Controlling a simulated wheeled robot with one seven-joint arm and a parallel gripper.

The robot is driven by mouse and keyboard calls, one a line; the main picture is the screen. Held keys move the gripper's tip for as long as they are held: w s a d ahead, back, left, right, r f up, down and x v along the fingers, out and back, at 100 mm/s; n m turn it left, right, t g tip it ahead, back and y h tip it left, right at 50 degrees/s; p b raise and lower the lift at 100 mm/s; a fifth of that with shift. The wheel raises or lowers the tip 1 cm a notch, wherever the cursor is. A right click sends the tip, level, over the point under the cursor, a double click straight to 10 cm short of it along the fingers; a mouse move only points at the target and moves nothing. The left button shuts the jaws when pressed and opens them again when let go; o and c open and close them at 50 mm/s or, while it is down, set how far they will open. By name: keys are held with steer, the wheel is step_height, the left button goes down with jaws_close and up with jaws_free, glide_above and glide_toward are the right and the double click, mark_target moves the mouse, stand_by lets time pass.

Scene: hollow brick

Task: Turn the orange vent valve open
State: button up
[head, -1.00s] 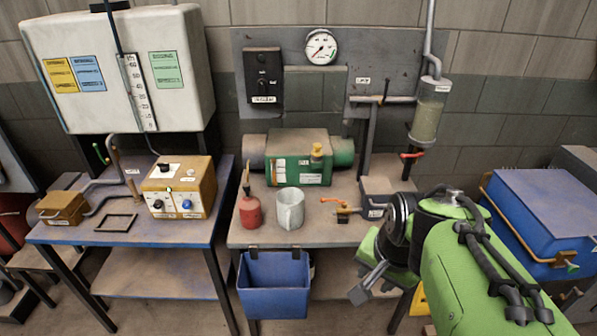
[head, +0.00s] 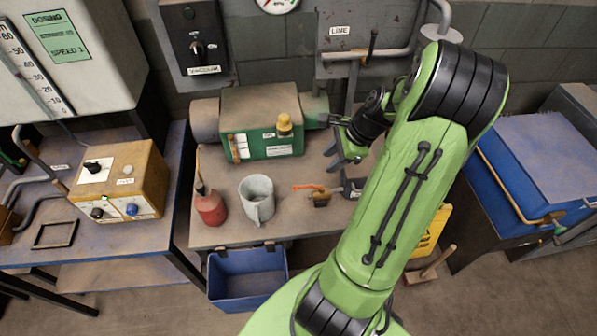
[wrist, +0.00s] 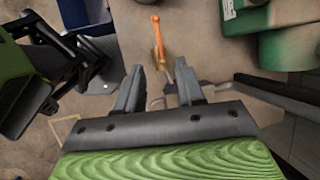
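The orange valve (head: 310,187) sits near the front of the middle bench, right of the grey mug; its lever points left and its body looks brassy. Its orange lever also shows in the wrist view (wrist: 158,38), beyond and between my fingertips. My gripper (head: 330,146) is above the bench, behind the valve and near the green pump's right end. In the wrist view my gripper (wrist: 160,66) has its two fingers spread with nothing held between them. The fingers look apart from the lever. The valve's label is too small to read.
The green pump (head: 262,120) stands behind the valve. A grey mug (head: 257,198) and red oil can (head: 210,208) stand left of it on the bench (head: 225,236). A blue bin (head: 247,280) hangs in front. A blue chest (head: 540,150) is at right.

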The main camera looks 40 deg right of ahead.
mark_target(307, 187)
steer(key=b+x, duration=0.2)
steer(key=x, duration=1.3)
steer(key=shift+s+a+f, duration=0.1)
steer(key=shift+s+a, duration=0.05)
steer(key=shift+a, duration=0.05)
steer(key=shift+s, duration=0.1)
steer(key=shift+c, duration=0.3)
jaws_close()
